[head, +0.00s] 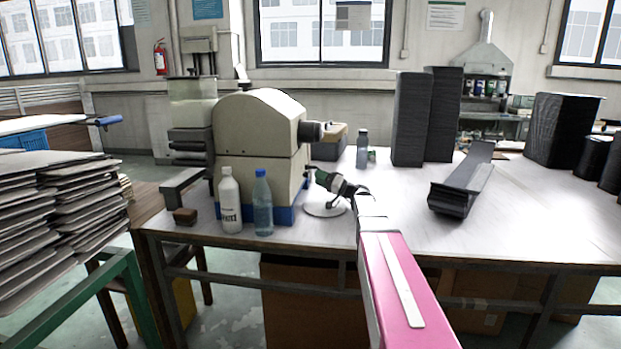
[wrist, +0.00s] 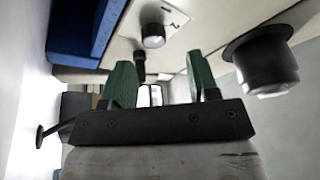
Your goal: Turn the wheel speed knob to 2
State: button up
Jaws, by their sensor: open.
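The speed knob (wrist: 153,35) is a small round dark knob with a pale end face. It sits on a light plate (wrist: 178,16) with small marks that look like 1 and 2, on the beige machine (head: 258,125). Which mark the knob points to cannot be made out. My gripper (wrist: 160,62) has two green fingers spread apart with nothing held between them. The knob shows beyond the fingertips, between them and apart from them. In the head view my gripper (head: 321,178) is at the machine's right side, low by the bench top; the knob cannot be made out there.
A larger dark cylinder (wrist: 266,68) sticks out of the machine to the right of the fingers; the machine's blue base (wrist: 85,28) is at the left. A white bottle (head: 230,200) and a clear blue bottle (head: 263,203) stand in front.

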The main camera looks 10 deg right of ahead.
aim_at(306, 175)
jog(key=x, duration=0.2)
jog(key=f+x, duration=0.1)
jog(key=x, duration=0.1)
jog(key=shift+w+a+r, duration=0.1)
jog(key=shift+w+a, duration=0.05)
jog(key=shift+a, duration=0.1)
jog(key=c, duration=0.9)
